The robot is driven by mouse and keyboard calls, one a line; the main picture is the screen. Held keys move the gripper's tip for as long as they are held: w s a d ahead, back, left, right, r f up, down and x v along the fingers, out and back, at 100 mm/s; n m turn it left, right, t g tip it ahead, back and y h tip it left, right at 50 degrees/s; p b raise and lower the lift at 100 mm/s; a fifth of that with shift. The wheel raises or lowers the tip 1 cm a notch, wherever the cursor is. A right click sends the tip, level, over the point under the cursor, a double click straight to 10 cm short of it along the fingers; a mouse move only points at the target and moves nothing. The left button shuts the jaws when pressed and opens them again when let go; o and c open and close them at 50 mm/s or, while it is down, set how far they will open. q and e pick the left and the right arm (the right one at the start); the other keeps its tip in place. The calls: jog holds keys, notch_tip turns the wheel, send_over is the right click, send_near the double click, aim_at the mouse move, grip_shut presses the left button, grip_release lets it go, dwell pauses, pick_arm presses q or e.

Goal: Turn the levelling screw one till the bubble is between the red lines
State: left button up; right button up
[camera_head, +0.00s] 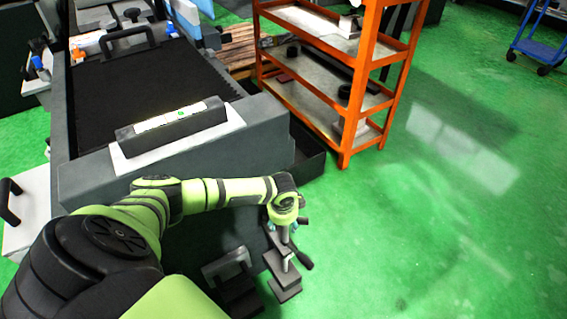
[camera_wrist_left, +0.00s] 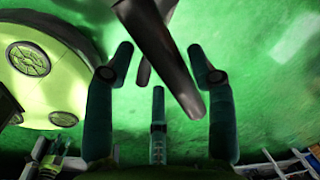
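The spirit level (camera_head: 171,127) is a dark block with a pale vial on the machine's end ledge. A green bubble (camera_head: 181,113) shows a little right of the vial's middle; the red lines are too small to make out. The levelling screw (camera_head: 284,262) stands low at the machine's end, with dark lever handles and a block foot. My left gripper (camera_head: 291,222) is at the top of the screw. In the left wrist view my left gripper (camera_wrist_left: 163,65) has its fingers spread, with a dark lever handle (camera_wrist_left: 160,50) between or beyond them; contact is unclear. My right gripper is out of view.
The grey grinder bed (camera_head: 150,75) fills the left. An orange shelf rack (camera_head: 345,120) stands behind, with a dark tray beside it. A second handled block (camera_head: 229,275) is left of the screw. Green floor (camera_head: 440,230) is clear to the right.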

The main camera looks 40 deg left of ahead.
pick_arm(q)
jog(key=shift+w+a+r, duration=0.1)
jog(key=shift+r, duration=0.05)
jog(key=shift+r, duration=0.25)
notch_tip(320, 180, up, 11)
jog(key=s+d, duration=0.1)
jog(key=s, duration=0.1)
jog(key=shift+d, duration=0.15)
